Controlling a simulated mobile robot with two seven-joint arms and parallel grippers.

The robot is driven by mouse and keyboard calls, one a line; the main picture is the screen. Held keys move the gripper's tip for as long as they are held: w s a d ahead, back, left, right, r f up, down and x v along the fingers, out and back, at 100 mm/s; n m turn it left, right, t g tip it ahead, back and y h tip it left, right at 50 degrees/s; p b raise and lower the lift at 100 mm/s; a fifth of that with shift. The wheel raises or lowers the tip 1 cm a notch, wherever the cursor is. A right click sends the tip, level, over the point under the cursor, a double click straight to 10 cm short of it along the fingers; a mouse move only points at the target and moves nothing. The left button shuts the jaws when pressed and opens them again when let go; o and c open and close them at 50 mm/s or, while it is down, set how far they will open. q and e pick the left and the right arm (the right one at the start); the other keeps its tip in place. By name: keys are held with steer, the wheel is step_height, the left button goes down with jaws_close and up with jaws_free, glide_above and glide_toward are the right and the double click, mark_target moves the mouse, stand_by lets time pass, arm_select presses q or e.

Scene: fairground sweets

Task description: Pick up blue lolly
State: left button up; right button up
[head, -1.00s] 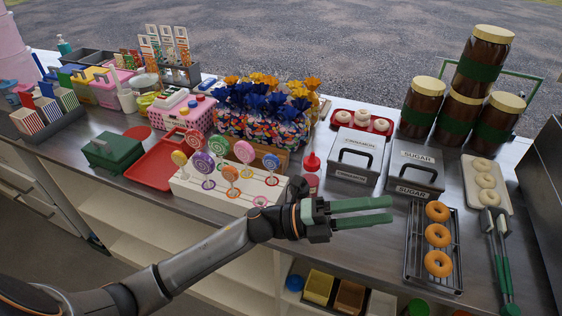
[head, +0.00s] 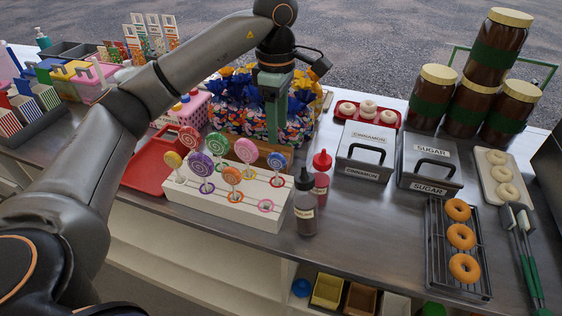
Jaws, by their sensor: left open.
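The blue lolly (head: 277,161) stands upright on its stick at the right end of the back row in the white lolly stand (head: 237,207). The fingertips show just above the lolly head; I cannot tell the exact depth gap. My right gripper is not in view.
A dark sauce bottle (head: 305,205) and a red one (head: 321,176) stand just right of the stand. Wrapped sweet bags (head: 233,112) with blue and yellow bows stand behind. A red tray (head: 150,167) lies left.

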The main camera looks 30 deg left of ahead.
mark_target(276, 166)
arm_select(q)
steer(key=shift+a+f, duration=0.2)
steer(key=shift+f, duration=0.2)
step_height(276, 166, down, 12)
steer(key=shift+r+p, duration=0.25)
steer(key=shift+p, duration=0.2)
jaws_close()
stand_by(1.1)
